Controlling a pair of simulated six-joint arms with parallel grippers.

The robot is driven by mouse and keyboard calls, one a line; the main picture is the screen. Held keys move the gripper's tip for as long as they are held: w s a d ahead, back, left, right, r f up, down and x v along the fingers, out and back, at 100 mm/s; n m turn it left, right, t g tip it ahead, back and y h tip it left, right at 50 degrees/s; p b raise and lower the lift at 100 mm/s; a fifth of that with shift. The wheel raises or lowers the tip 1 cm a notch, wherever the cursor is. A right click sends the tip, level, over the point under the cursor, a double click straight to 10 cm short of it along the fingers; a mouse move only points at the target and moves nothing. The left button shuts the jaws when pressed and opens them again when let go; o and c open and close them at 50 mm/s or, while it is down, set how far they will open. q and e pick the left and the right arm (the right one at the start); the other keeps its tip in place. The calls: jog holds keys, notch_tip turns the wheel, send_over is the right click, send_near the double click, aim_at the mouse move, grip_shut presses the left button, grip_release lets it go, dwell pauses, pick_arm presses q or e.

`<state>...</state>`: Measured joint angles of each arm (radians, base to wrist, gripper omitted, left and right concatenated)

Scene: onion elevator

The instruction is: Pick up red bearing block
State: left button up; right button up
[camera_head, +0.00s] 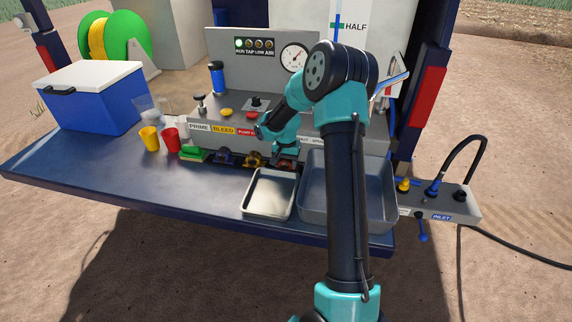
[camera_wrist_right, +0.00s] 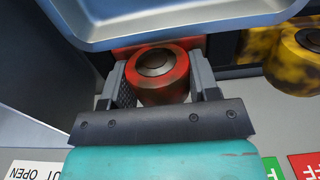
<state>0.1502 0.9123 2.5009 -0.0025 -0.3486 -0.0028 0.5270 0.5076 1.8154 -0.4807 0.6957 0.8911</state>
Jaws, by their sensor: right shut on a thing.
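The red bearing block (camera_wrist_right: 157,75) sits between the two fingers of my right gripper (camera_wrist_right: 160,88) in the wrist view. It is a worn red ring with a dark round centre, on a red base. The fingers are shut on its two sides. In the head view my right gripper (camera_head: 285,154) reaches down at the front of the grey panel, and it and the arm hide part of the block. I cannot tell whether the block is clear of the surface. My left gripper is not in view.
A yellow bearing block (camera_wrist_right: 298,62) stands beside the red one, with a blue block (camera_head: 224,156) further left. A small metal tray (camera_head: 246,207) and a larger grey tray (camera_head: 310,215) lie in front.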

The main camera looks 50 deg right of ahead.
notch_tip(320, 180, up, 10)
jog(key=shift+r, duration=0.1)
dwell(0.4)
jog(key=shift+a, duration=0.1)
dwell(0.4)
jog(key=w+a+r+n+t+y, duration=0.1)
jog(key=a+r+n, duration=0.2)
jog(key=a, duration=0.8)
jog(key=w+a+r+n+t, duration=0.1)
jog(key=a+r+n+t, duration=0.1)
jog(key=a, duration=1)
jog(key=w+a+r+n+t+y, duration=0.1)
jog(key=a+r+n, duration=0.3)
jog(key=a, duration=0.8)
jog(key=shift+r+n+t+y, duration=0.35)
jog(key=shift+n+t, duration=0.25)
jog(key=shift+n, duration=0.5)
jog(key=shift+d, duration=0.1)
